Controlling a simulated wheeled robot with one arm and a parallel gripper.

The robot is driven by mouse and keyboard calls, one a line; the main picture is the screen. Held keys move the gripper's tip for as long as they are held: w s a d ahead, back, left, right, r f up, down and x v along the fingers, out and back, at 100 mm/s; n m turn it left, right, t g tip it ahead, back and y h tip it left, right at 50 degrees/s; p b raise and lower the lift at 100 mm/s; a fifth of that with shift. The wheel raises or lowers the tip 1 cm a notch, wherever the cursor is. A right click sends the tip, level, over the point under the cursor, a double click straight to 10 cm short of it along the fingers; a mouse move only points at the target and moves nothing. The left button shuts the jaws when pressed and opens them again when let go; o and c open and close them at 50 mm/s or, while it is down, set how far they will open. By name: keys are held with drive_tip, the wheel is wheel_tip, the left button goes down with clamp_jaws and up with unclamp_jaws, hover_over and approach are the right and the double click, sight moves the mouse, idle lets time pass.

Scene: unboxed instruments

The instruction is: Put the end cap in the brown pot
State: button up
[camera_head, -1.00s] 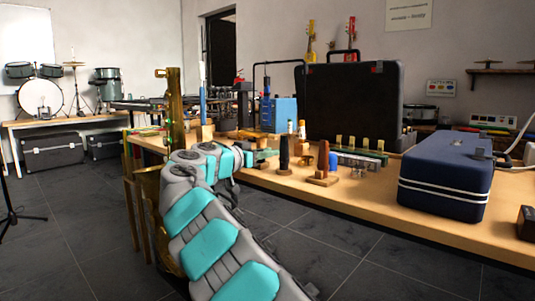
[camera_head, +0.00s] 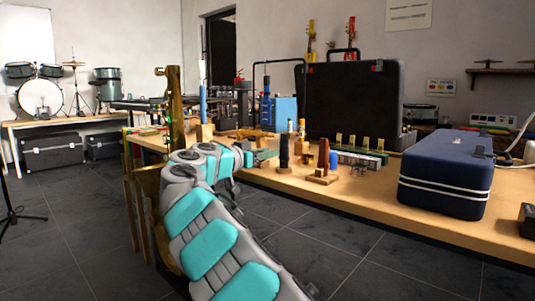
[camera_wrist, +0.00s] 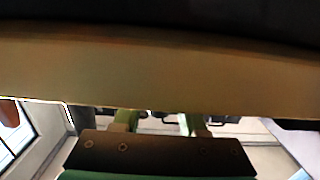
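My gripper (camera_head: 264,157) is at the front edge of the wooden table, just left of a dark upright piece on a wooden base (camera_head: 284,155). It is small and partly merged with the clutter in the head view. In the wrist view its two greenish fingers (camera_wrist: 160,123) stand apart, with a bright gap and nothing clearly held between them. A broad tan band (camera_wrist: 160,72) crosses the wrist view beyond the fingertips and hides what lies past it. I cannot make out the end cap or the brown pot with certainty in either view.
The long table (camera_head: 375,205) carries a brown wedge on a stand (camera_head: 323,165), a small blue object (camera_head: 333,160), a navy case (camera_head: 445,175) and a large black case (camera_head: 352,102). A brass-coloured post (camera_head: 176,110) rises beside my arm. Floor is clear in front.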

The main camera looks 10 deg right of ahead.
sight(248, 170)
drive_tip(key=shift+o, duration=1.2)
drive_tip(key=shift+a, duration=0.1)
drive_tip(key=shift+v, duration=3.8)
